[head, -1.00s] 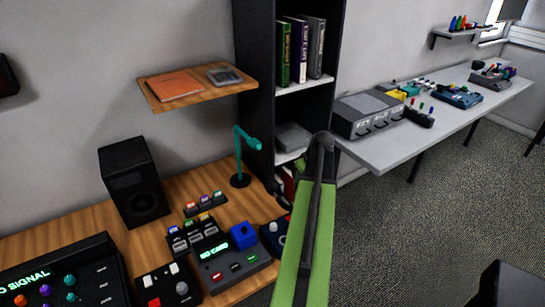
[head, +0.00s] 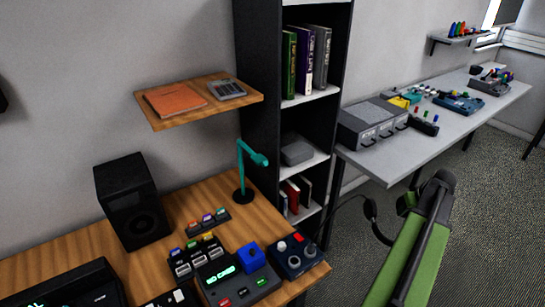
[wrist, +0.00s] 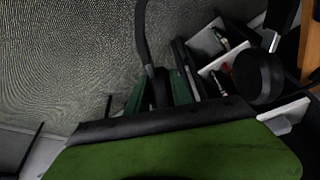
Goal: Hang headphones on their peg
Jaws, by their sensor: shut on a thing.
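The black headphones (head: 370,208) hang from my gripper (head: 406,203) in the head view, clear of the desk, with a thin band curving left. In the wrist view, my green gripper fingers (wrist: 158,92) are shut on the headphones near one ear cup; the band (wrist: 141,30) rises above them. The other round ear cup (wrist: 258,76) shows to the right. A teal stand (head: 243,170) with a short arm near its top stands on the wooden desk, left of my gripper. I cannot tell whether it is the peg.
A tall black bookcase (head: 262,120) stands between the wooden desk (head: 85,245) and the grey bench (head: 385,165). The desk holds a black speaker (head: 132,200) and several control boxes. A small wooden shelf (head: 165,122) overhangs the desk. Carpeted floor (head: 490,200) is open at right.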

